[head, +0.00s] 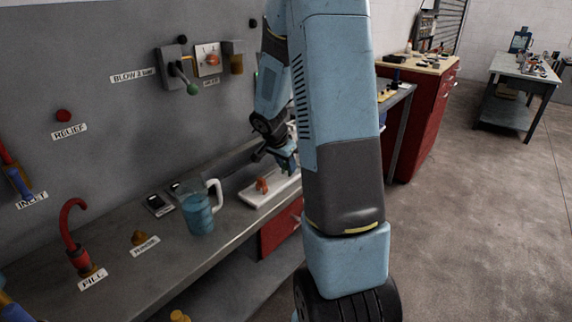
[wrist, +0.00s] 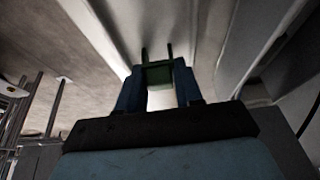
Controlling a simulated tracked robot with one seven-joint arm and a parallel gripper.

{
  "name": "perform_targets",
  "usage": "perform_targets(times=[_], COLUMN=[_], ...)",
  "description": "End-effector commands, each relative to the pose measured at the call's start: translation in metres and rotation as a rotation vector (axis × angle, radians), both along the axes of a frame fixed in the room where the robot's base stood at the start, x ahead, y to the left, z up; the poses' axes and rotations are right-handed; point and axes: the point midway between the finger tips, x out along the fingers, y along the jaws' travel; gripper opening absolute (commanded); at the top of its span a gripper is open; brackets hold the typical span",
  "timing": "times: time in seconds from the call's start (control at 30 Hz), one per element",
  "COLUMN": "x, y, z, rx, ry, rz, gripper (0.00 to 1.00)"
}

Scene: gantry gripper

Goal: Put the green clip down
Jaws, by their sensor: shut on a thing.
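In the wrist view, my gripper (wrist: 158,84) has its two blue fingers closed on the sides of the green clip (wrist: 158,73). Two thin dark prongs stick out beyond the clip, against a pale surface. In the head view, my gripper (head: 285,160) is partly hidden behind my arm and is just above the white tray (head: 258,197) on the grey bench. The clip cannot be made out in the head view. I cannot tell whether it touches anything below.
An orange-red item (head: 262,186) lies in the tray. A jug of blue liquid (head: 200,210) with a white handle stands left of the tray on the bench (head: 165,258). A red hooked pipe (head: 70,235) stands farther left. A grey wall panel with valves rises behind. My arm hides the tray's right part.

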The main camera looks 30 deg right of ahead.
Motion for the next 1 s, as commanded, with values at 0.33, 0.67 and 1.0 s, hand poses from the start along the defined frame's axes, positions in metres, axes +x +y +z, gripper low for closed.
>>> perform_targets(times=[0.33,0.67,1.0], x=[0.0,0.0,-0.006], y=[0.0,0.0,0.018], z=[-0.001,0.003,0.049], rx=[0.0,-0.001,-0.002], ry=[0.001,0.0,-0.004], rz=[0.0,0.0,0.0], gripper=[0.61,0.61,0.61])
